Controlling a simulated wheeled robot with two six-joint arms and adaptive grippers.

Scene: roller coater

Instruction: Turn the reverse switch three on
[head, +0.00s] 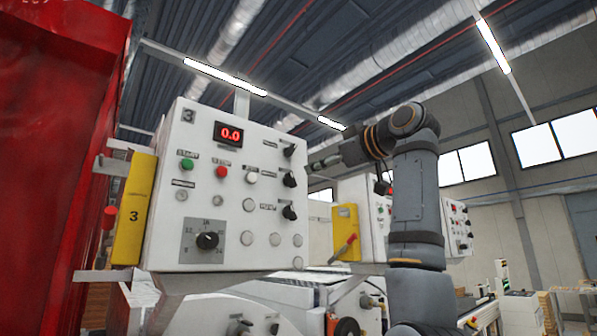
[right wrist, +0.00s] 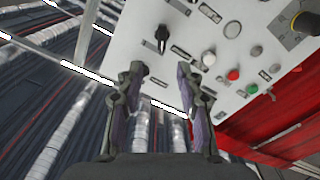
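A white control panel (head: 216,235) marked 3 faces me in the head view. Three black rotary switches run down its right side: top (head: 290,150), middle (head: 290,180) and lower (head: 290,212). Their labels are too small to read, so I cannot tell which one is reverse. My right gripper (head: 325,163) is just right of the panel, near the upper switches. In the right wrist view my right gripper (right wrist: 160,75) is open and empty. The top switch (right wrist: 141,68) is partly behind its left finger; the middle switch (right wrist: 162,37) is beyond the fingertips. My left gripper is not visible.
The panel has a red 0.0 display (head: 229,133), a green button (head: 187,164), a red button (head: 222,171), a white button (head: 252,177) and a large dial (head: 207,240). A yellow box (head: 133,210) and red machinery (head: 55,150) stand left. More panels stand behind my right arm.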

